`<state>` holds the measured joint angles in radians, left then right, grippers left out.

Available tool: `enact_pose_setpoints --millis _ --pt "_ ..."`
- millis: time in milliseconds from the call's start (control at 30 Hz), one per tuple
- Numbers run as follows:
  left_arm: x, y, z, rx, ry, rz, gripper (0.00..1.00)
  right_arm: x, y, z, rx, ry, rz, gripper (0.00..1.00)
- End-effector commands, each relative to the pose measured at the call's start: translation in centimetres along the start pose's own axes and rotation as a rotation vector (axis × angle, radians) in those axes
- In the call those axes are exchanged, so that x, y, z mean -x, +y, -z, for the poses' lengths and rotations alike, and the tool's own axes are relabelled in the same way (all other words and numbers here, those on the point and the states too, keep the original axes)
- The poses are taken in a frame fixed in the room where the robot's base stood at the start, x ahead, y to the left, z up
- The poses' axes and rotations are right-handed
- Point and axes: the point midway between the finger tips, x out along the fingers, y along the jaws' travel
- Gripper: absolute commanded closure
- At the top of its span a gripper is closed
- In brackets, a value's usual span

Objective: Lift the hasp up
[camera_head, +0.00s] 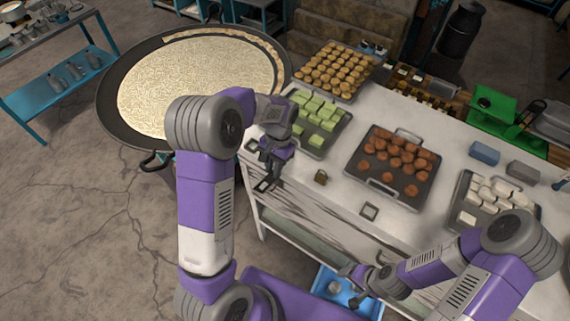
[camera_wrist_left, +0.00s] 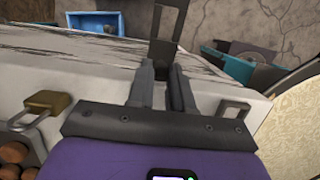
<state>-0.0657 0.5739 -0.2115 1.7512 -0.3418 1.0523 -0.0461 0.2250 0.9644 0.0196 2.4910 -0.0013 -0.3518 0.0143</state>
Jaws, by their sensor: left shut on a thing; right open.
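The hasp is a dark flat metal plate with a rectangular slot. In the head view it (camera_head: 263,186) is at the table's near left edge, and in the left wrist view it (camera_wrist_left: 168,22) stands up at the fingertips. My left gripper (camera_head: 268,174) is shut on the hasp; its two fingers (camera_wrist_left: 163,70) point at the plate in the wrist view. The hasp's hinge is not clearly visible. A brass padlock (camera_head: 321,178) stands on the table to the right of the gripper, also in the wrist view (camera_wrist_left: 45,104). My right gripper (camera_head: 352,274) is open, low at the front.
Trays of green cubes (camera_head: 341,135), brown balls (camera_head: 430,188) and white pieces (camera_head: 456,216) stand on the white table. A large round pan (camera_head: 110,112) is at the left. A blue bin (camera_head: 322,280) is below the right gripper.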

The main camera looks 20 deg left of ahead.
Motion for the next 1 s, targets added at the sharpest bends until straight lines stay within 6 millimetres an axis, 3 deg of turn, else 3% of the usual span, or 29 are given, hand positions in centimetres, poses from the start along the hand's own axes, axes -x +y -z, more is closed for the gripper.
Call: enact_pose_setpoints --millis 567,600,733,1000 --pt "-0.22 -0.70 -0.62 0.020 -0.043 -0.007 1.00 0.19 -0.09 0.01 0.000 0.000 0.000 0.32" --pt "-0.22 -0.69 -0.62 0.019 -0.043 -0.007 0.77 0.19 -0.09 0.01 0.000 0.000 0.000 0.32" --pt "-0.20 -0.69 -0.59 0.019 -0.041 -0.007 0.57 0.19 -0.09 0.01 0.000 0.000 0.000 0.32" --pt "-0.11 -0.69 -0.54 0.019 -0.039 -0.007 0.54 0.19 -0.09 0.01 0.000 0.001 0.000 0.32"
